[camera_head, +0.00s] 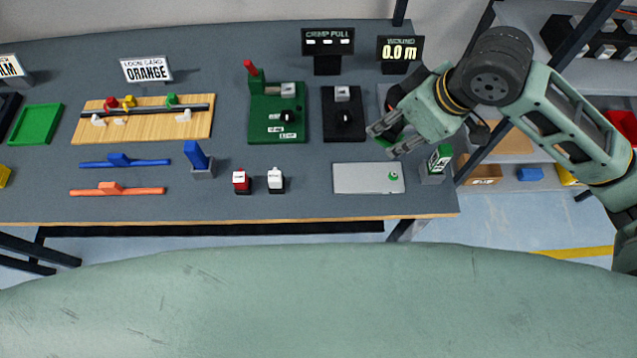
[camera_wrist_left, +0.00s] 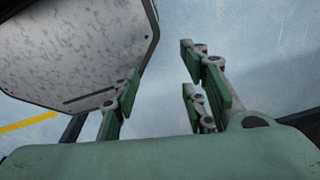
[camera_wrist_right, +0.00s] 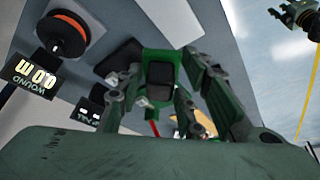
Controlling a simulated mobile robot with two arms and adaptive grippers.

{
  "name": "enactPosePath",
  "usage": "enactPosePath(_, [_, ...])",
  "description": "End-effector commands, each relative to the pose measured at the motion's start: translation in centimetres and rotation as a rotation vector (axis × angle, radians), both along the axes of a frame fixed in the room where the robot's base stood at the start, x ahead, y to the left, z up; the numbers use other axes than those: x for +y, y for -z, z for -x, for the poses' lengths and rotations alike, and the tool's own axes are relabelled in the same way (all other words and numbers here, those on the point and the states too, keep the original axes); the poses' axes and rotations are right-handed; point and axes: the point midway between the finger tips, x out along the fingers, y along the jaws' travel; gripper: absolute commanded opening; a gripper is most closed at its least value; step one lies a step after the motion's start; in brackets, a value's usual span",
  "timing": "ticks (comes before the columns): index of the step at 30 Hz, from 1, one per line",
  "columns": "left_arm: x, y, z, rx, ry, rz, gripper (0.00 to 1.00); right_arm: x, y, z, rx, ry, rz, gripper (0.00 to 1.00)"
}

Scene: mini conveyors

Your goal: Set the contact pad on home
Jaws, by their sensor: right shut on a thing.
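My right gripper (camera_head: 384,142) is at the right end of the table, above the area behind the grey plate (camera_head: 355,180). It is shut on a dark green and black piece (camera_wrist_right: 160,75), seen between its fingers in the right wrist view. In the head view the fingers mostly hide this piece, and I cannot tell whether it is the contact pad. A small green knob (camera_head: 393,175) sits on the plate's right part. No spot marked home is readable. My left gripper (camera_wrist_left: 160,90) is open and empty in the left wrist view, away from the table top.
A labelled green block (camera_head: 439,158) stands in a grey holder right of the plate. A green fixture (camera_head: 277,112) and a black fixture (camera_head: 343,114) stand left of my right gripper. The WOUND display (camera_head: 400,50) is behind. Red and white small blocks (camera_head: 241,181) stand near the front edge.

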Motion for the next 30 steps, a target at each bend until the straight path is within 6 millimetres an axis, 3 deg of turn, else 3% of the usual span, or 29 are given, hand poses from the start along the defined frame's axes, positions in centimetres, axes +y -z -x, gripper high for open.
enactPosePath(6, [0.0, 0.1, 1.0, 0.014, -0.001, -0.001, 0.40, 1.9, 3.2, 1.2, 0.002, -0.400, -0.004, 0.10])
enactPosePath(12, [0.1, 0.1, 1.5, 0.022, -0.001, -0.002, 0.40, 2.8, 5.1, 2.1, 0.000, -0.645, -0.001, 0.10])
enactPosePath(17, [0.0, 0.0, 1.5, 0.021, -0.001, 0.000, 0.40, 3.6, 5.8, 2.4, -0.002, -0.722, -0.001, 0.10])
enactPosePath(20, [-0.2, -0.5, 1.4, 0.021, -0.001, 0.002, 0.40, 5.1, 6.6, 2.4, -0.002, -0.732, -0.003, 0.10])
enactPosePath(30, [-0.5, -2.3, 0.8, 0.011, 0.001, 0.005, 0.40, 12.6, 11.0, 2.1, 0.000, -0.729, -0.001, 0.10])
